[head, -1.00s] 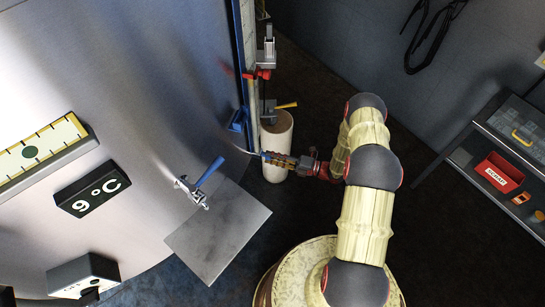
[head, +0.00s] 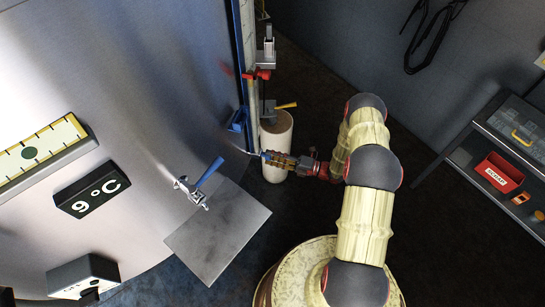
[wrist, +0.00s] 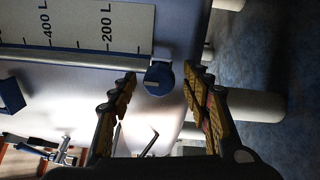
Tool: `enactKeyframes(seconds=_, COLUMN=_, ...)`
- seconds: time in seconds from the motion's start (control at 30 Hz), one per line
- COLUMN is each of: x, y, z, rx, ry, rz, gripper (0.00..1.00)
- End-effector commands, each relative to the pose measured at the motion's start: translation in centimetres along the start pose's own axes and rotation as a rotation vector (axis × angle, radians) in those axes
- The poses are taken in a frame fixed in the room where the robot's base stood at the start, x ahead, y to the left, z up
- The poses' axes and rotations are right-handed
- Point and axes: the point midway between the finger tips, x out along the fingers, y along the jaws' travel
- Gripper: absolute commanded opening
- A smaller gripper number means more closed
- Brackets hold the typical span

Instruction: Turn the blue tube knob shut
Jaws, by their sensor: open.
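The blue tube knob (wrist: 158,78) is a round blue cap with a pale bar across its face. It sits at the end of the scale strip in the wrist view. My gripper (wrist: 160,84) is open, with one finger on each side of the knob near the fingertips. I cannot tell whether either finger touches it. In the head view, my gripper (head: 272,158) reaches left to the lower end of the upright gauge on the tank, where the fingers largely hide the knob.
The steel tank (head: 120,110) fills the left. A blue-handled tap (head: 205,178) sticks out above a grey plate (head: 217,230). A pale cylinder (head: 276,145) stands behind my gripper. A red valve handle (head: 258,74) is above. A shelf with a red bin (head: 499,174) is at right.

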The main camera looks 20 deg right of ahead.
Motion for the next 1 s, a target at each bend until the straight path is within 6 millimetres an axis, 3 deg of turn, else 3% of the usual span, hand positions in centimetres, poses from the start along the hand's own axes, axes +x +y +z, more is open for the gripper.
enactKeyframes(seconds=0.17, x=-0.8, y=0.0, z=0.1, rx=0.0, ry=-0.002, rz=0.0, gripper=0.48)
enactKeyframes(seconds=0.27, x=-2.3, y=0.0, z=0.1, rx=0.0, ry=-0.003, rz=0.0, gripper=0.48)
enactKeyframes(seconds=0.7, x=-10.5, y=-0.1, z=0.1, rx=-0.001, ry=-0.004, rz=-0.001, gripper=0.48)
enactKeyframes(seconds=1.0, x=-12.0, y=-0.1, z=0.0, rx=0.0, ry=0.0, rz=0.0, gripper=0.48)
